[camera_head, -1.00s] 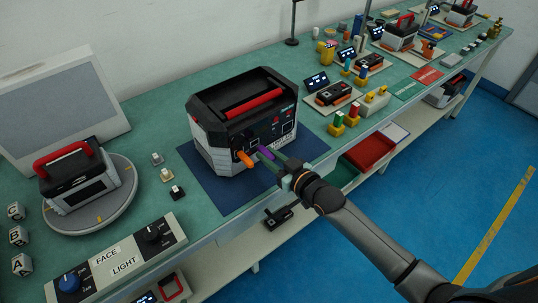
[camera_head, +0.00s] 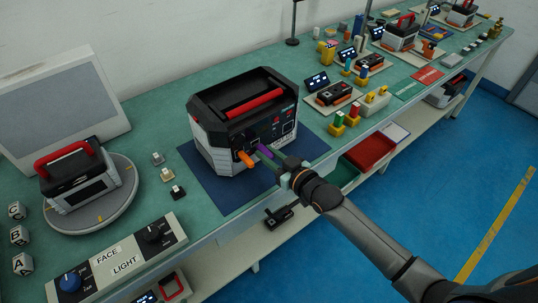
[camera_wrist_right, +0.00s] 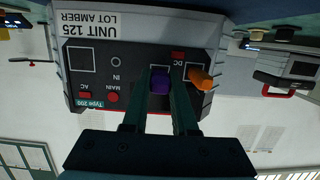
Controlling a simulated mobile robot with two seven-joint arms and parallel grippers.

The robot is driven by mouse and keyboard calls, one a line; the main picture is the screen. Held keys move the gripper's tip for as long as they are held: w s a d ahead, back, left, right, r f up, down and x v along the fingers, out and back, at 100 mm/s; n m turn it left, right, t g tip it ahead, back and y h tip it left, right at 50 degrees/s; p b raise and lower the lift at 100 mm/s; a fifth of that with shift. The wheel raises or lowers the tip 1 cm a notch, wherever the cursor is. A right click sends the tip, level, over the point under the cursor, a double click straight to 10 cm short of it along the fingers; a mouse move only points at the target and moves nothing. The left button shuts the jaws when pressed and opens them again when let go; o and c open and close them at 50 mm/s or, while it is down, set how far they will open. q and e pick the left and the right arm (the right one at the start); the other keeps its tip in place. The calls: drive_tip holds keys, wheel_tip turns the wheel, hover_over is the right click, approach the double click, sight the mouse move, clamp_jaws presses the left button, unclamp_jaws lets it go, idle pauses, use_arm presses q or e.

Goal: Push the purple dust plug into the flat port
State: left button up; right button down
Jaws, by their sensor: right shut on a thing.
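The purple dust plug (camera_head: 264,151) is between the fingers of my right gripper (camera_head: 268,157), which is shut on it at the front panel of the black and grey unit (camera_head: 215,151). In the right wrist view the purple plug (camera_wrist_right: 159,80) sits between the fingertips, in front of a white-outlined spot on the panel (camera_wrist_right: 130,62). The flat port is hidden behind the plug or cannot be made out. I cannot tell whether the plug touches the panel or has entered a port. An orange plug (camera_head: 245,159) sticks out of the panel beside it. My left gripper is not in view.
The unit stands on a dark blue mat (camera_head: 217,199). A turntable (camera_head: 121,205) with a smaller unit and a face/light control box (camera_head: 115,257) are at left. Coloured plugs (camera_head: 344,122) and a red tray (camera_head: 372,153) are at right.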

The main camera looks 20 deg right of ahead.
drive_tip(key=shift+w+a, duration=0.3)
drive_tip(key=shift+w, duration=0.35)
drive_tip(key=c, duration=0.6)
unclamp_jaws()
drive_tip(key=v, duration=1.2)
drive_tip(key=shift+s+d+r, duration=0.1)
drive_tip(key=shift+s, duration=0.05)
drive_tip(key=s+f+g+h, duration=0.1)
drive_tip(key=s+f, duration=0.4)
drive_tip(key=s+a+f+m+g+h, duration=0.1)
drive_tip(key=s+f+g, duration=0.1)
drive_tip(key=s+f, duration=0.3)
drive_tip(key=s+a+f+m+g+h, duration=0.1)
drive_tip(key=s+f+g, duration=0.1)
drive_tip(key=s+f, duration=0.2)
drive_tip(key=shift+s+a+f, duration=0.1)
drive_tip(key=shift+s+f, duration=0.1)
drive_tip(key=shift+f, duration=0.65)
drive_tip(key=shift+s+a+f, duration=0.1)
drive_tip(key=shift+s+f, duration=0.1)
drive_tip(key=shift+f, duration=0.7)
